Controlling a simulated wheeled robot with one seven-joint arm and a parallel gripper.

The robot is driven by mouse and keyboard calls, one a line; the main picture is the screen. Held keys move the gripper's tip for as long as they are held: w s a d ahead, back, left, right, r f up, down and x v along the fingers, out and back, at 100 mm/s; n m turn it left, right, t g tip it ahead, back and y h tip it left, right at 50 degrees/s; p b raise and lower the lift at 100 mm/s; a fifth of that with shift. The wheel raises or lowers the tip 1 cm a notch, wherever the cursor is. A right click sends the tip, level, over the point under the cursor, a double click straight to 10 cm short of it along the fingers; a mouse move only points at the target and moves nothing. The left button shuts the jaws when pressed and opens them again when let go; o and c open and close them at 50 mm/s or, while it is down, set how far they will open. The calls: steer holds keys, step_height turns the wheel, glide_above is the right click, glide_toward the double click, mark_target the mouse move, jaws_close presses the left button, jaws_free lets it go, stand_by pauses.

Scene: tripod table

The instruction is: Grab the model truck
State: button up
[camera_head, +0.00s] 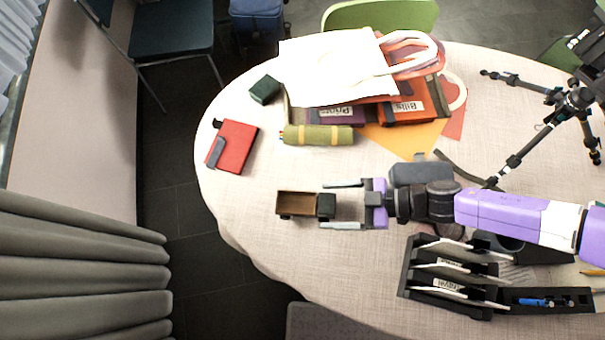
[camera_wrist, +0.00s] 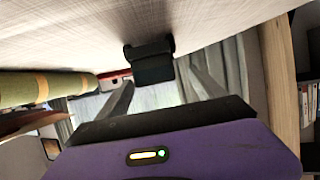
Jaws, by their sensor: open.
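The model truck (camera_head: 298,205) has a brown open bed on the left and a dark cab on the right. It stands on the round table near the left part, with its cab toward my gripper. My gripper (camera_head: 342,205) is open, its two pale fingers pointing left, one on each side of the cab end in the head view. In the wrist view the dark end of the truck (camera_wrist: 150,62) shows ahead, between and beyond the fingers (camera_wrist: 163,95). Whether the fingers are level with the truck is hard to tell. No contact is visible.
A red notebook (camera_head: 232,146), a dark green box (camera_head: 265,89) and a green roll (camera_head: 318,135) lie behind the truck. A black file rack (camera_head: 450,280) stands at the front right. A tripod (camera_head: 565,105) stands at the right. The table around the truck is clear.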

mark_target(307, 205)
steer(key=x, duration=0.2)
steer(key=p+x, duration=0.1)
steer(key=x, duration=0.3)
steer(key=shift+w+a+p, duration=0.25)
steer(key=shift+a+p, duration=0.05)
steer(key=shift+a, duration=0.05)
steer(key=shift+c, duration=0.5)
steer(key=shift+r, duration=0.1)
jaws_close()
